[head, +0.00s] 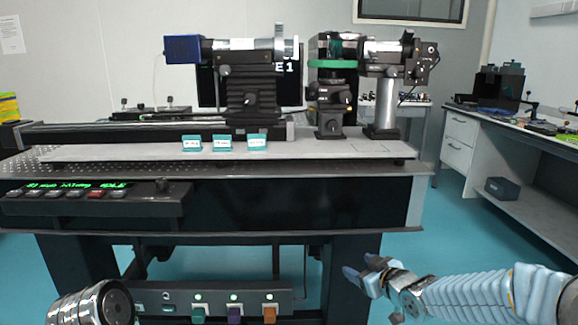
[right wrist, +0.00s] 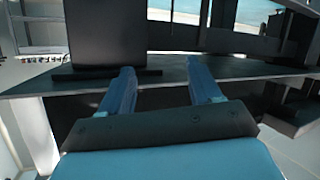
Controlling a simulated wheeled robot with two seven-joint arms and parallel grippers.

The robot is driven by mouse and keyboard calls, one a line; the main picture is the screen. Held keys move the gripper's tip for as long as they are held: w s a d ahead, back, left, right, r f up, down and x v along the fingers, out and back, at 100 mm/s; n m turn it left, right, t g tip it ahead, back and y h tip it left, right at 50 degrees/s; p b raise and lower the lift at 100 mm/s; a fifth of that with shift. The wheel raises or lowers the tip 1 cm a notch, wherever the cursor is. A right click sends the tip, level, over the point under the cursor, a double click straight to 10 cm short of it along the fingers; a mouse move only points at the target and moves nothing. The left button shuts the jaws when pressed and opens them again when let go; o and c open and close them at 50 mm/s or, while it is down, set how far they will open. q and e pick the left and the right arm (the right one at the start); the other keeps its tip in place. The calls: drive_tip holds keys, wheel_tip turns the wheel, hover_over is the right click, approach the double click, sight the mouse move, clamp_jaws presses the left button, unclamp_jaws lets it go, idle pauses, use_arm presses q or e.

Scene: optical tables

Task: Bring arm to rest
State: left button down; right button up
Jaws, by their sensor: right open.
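My right gripper (head: 368,270) is in front of the optical table, below its top edge and near a dark table leg. In the right wrist view its two blue fingers (right wrist: 157,85) stand well apart with nothing between them. My right arm reaches in from the lower right. At the lower left of the head view a metallic round part of my own arm shows, but the left fingers do not show.
The optical table (head: 300,182) carries optical instruments (head: 252,85) and a green-ringed mount (head: 332,70). A button panel (head: 215,301) sits low in front, and a control box (head: 95,199) hangs at the left edge. A side bench (head: 515,134) stands right. Floor between is clear.

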drive_tip(key=s+a+f+m+g, duration=0.1)
drive_tip(key=s+f+g, duration=0.15)
drive_tip(key=f, duration=0.55)
drive_tip(key=s+a+f+m+g, duration=0.1)
drive_tip(key=s+a+f+m, duration=0.15)
drive_tip(key=f, duration=0.45)
drive_tip(key=s+a+f+m+g, duration=0.1)
drive_tip(key=s+f+g, duration=0.2)
drive_tip(key=s+f, duration=0.4)
drive_tip(key=s+a+f+m+g, duration=0.1)
drive_tip(key=s+f+m+g, duration=0.1)
drive_tip(key=s+f, duration=0.5)
drive_tip(key=s+a+f+m+g+h, duration=0.1)
drive_tip(key=s+f, duration=0.5)
drive_tip(key=s, duration=0.7)
drive_tip(key=a+m+g, duration=0.1)
drive_tip(key=g, duration=0.1)
drive_tip(key=shift+f+g, duration=0.35)
drive_tip(key=shift+f, duration=0.05)
